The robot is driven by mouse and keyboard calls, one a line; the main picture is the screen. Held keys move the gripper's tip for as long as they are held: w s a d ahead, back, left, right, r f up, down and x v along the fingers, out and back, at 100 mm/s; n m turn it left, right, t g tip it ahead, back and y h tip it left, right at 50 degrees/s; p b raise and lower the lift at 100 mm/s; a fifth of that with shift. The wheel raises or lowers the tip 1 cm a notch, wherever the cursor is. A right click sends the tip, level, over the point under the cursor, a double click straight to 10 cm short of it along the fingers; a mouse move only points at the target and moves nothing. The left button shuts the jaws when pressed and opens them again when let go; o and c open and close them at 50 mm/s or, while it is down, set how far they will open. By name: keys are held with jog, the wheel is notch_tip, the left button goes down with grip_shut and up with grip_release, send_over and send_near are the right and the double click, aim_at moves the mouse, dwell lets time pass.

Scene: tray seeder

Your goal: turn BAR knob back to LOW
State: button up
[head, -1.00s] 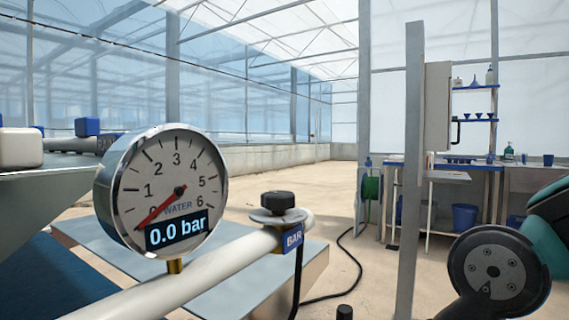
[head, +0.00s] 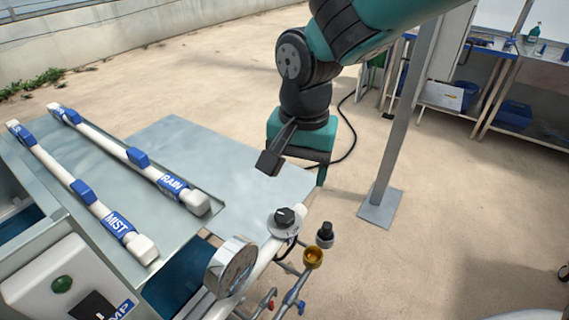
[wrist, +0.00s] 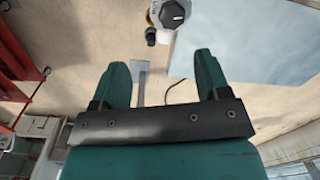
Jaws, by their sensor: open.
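The BAR knob (head: 285,216) is a black knob on a pale round plate on the white pipe, in the middle of the head view. Its setting is too small to read. It also shows at the top edge of the wrist view (wrist: 172,13). The gauge (head: 231,265) stands on the same pipe, turned so its reading cannot be made out. My gripper (wrist: 160,60) is open, with nothing between its teal fingers. In the head view my gripper (head: 318,172) hangs above and beyond the knob, apart from it.
A black-capped fitting (head: 325,236) and a brass cup (head: 313,256) stand close right of the knob. Small valves lie below. The RAIN pipe (head: 140,160) and MIST pipe (head: 75,188) are at left. A grey post (head: 398,120) rises at right. Space above the knob is clear.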

notch_tip(320, 180, up, 4)
jog(key=m+p, duration=0.1)
jog(key=p, duration=0.2)
send_over(284, 214)
jog(key=p, duration=0.1)
jog(key=shift+m+h, duration=0.3)
jog(key=shift+m, duration=0.1)
notch_tip(284, 214, down, 17)
jog(key=p, duration=0.4)
jog(key=shift+s, duration=0.1)
jog(key=c, duration=0.9)
